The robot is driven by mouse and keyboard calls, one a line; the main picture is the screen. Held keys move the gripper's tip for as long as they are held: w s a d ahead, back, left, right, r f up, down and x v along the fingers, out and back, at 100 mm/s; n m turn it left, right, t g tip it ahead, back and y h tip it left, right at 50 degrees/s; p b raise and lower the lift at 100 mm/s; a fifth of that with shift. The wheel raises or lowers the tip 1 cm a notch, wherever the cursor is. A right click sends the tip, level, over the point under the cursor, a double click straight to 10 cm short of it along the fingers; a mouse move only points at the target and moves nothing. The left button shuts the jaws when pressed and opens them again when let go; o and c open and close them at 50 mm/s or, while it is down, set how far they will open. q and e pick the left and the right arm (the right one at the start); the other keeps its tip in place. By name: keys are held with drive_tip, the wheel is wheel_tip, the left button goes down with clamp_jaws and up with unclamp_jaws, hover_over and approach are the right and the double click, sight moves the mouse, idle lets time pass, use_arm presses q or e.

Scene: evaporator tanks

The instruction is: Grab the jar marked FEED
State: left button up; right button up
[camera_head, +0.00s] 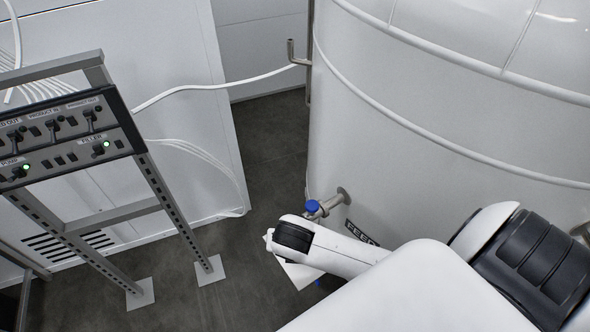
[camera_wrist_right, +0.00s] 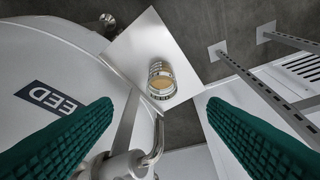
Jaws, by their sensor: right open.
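The jar (camera_wrist_right: 161,82) is a small clear glass with amber contents and a dark band of marking that I cannot read. It stands on a white square plate (camera_wrist_right: 140,42) beside the tank. My right gripper (camera_wrist_right: 160,106) is open and empty, with green ridged fingers either side of the picture; the jar shows between and beyond the fingertips, apart from both. In the head view the jar and the right fingers are hidden by my own arm. The tank's dark FEED label (camera_wrist_right: 50,98) also shows partly in the head view (camera_head: 360,234). My left gripper is out of view.
The big white tank (camera_head: 440,120) fills the right. A metal sampling pipe (camera_wrist_right: 152,148) sits close below the jar in the wrist view; its blue-handled valve (camera_head: 312,206) shows in the head view. A control panel on a metal stand (camera_head: 162,200) is at left, with bare floor between.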

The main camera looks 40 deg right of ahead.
drive_tip(key=p+x, duration=0.1)
drive_tip(key=x, duration=0.9)
drive_tip(key=shift+w+f, duration=0.1)
drive_tip(key=shift+w, duration=0.1)
clamp_jaws()
